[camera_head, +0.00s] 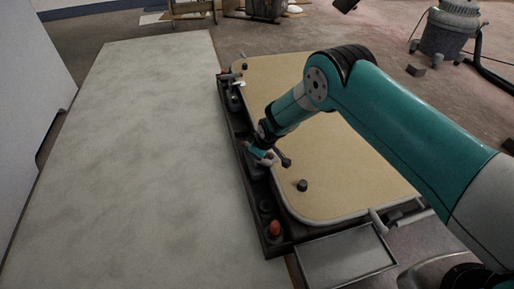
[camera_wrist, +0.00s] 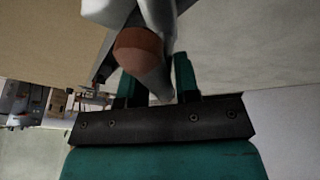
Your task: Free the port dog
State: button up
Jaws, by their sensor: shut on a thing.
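A hatch with a tan panel (camera_head: 335,150) and a dark frame (camera_head: 243,165) lies at the centre in the head view. My gripper (camera_head: 266,158) is at the left side of the frame, about midway along it. In the wrist view, my gripper (camera_wrist: 158,78) has its two teal fingers around a pale grey dog handle with a rounded reddish-brown end (camera_wrist: 138,48), and is shut on it. The fingers and arm hide much of the handle and its base in the head view. I cannot tell from the pictures which dog is the port one.
A red-ended fitting (camera_head: 275,228) stands at the frame's near left corner, and another lies at the far left corner. Dark knobs (camera_head: 302,186) stand on the panel. A pale lever (camera_head: 378,220) is at the near right. A grey tray (camera_head: 345,260) lies in front. The pale surface (camera_head: 130,160) at left is clear.

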jog(key=m+h, duration=0.1)
jog(key=m, duration=0.3)
jog(key=shift+w+r+m+t+h, duration=0.1)
jog(key=shift+w+m+t+h, duration=0.05)
jog(key=shift+m+t+h, duration=0.2)
jog(key=shift+d+m+h+b, duration=0.1)
jog(key=shift+m+h+b, duration=0.3)
jog(key=shift+m, duration=0.6)
jog(key=shift+m+h+b, duration=0.1)
jog(key=shift+m+h, duration=0.45)
jog(key=shift+m, duration=0.4)
jog(key=shift+d, duration=0.1)
jog(key=o, duration=0.8)
jog(key=shift+o, duration=0.2)
jog(key=shift+s+a+r+p, duration=0.2)
jog(key=shift+s+r+p, duration=0.05)
jog(key=shift+r+p, duration=0.15)
jog(key=p+v, duration=0.7)
jog(key=v, duration=0.9)
jog(key=shift+r, duration=0.25)
